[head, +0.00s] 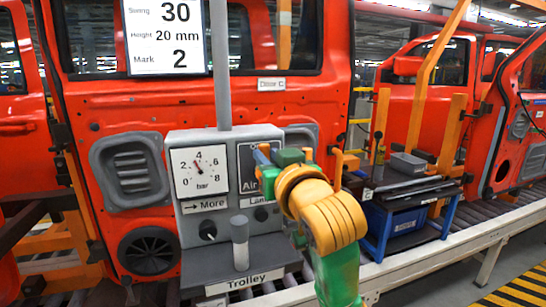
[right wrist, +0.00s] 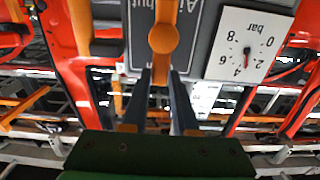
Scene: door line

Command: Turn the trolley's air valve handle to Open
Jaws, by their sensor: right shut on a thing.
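The trolley (head: 190,262) is a grey unit with a pressure gauge (head: 199,171), knobs and an "Air" label plate (head: 250,183). The orange air valve handle (right wrist: 163,38) shows in the right wrist view, with its round end in front of the upside-down "Air" and "shut" lettering. My right gripper (right wrist: 167,80) is shut on the handle, its two dark fingers on either side of an orange part. In the head view my right gripper (head: 268,157) hides most of the handle and part of the plate. My left gripper is out of view.
A grey upright lever (head: 240,240) stands at the front of the trolley. A pole carries a white sign (head: 165,37). Red car doors (head: 100,110) stand behind. A blue-framed bench (head: 410,215) with parts is on the right, beside a roller line.

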